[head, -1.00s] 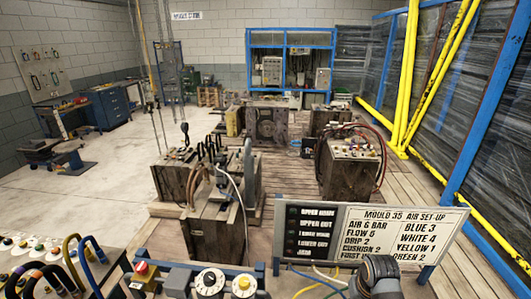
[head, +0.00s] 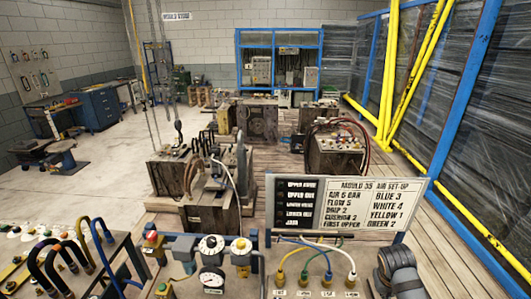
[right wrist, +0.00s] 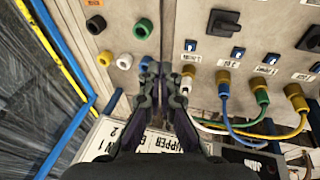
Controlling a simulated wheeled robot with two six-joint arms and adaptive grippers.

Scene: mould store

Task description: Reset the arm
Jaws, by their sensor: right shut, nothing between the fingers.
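My right arm's dark grey end (head: 398,274) shows at the lower right of the head view, beside the hose panel; its fingertips are not clear there. In the right wrist view my right gripper (right wrist: 160,72) is shut and empty, its fingers close together in front of a pale panel (right wrist: 165,20). A white plug (right wrist: 187,82) in a brass fitting is just right of the fingertips; I cannot tell if they touch. Blue (right wrist: 224,80), green and yellow hoses are plugged in farther right. My left gripper is not in view.
The set-up sign (head: 372,205) stands behind the hose panel (head: 312,262). A control panel with knobs (head: 211,248) and looped hoses (head: 65,262) fills the lower left. Mould blocks (head: 208,215) stand beyond. A blue-framed screen (head: 470,120) runs along the right.

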